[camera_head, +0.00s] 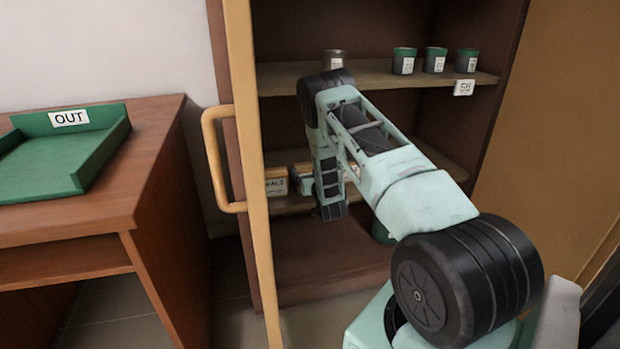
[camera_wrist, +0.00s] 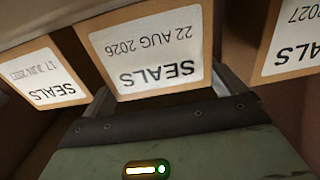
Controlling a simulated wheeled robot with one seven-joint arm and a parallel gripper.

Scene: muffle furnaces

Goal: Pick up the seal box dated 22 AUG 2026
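In the wrist view, where lettering is upside down, the seal box dated 22 AUG 2026 (camera_wrist: 148,45) is in the middle, its white label facing me. My gripper (camera_wrist: 168,93) is close in front of it, with one grey finger along each side of the box. The fingers are apart; I see no clear contact, and their tips are hidden. A seal box marked 17 JUN (camera_wrist: 48,85) is on the left, and one ending 2027 (camera_wrist: 292,45) is on the right. In the head view, my wrist hides part of the box row.
In the head view, the boxes are on the lower shelf (camera_head: 290,205) of a brown cabinet. Several lidded jars (camera_head: 404,61) stand on the upper shelf (camera_head: 375,76). The open door with its handle (camera_head: 215,160) is left of my arm. A green OUT tray (camera_head: 40,165) lies on the desk.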

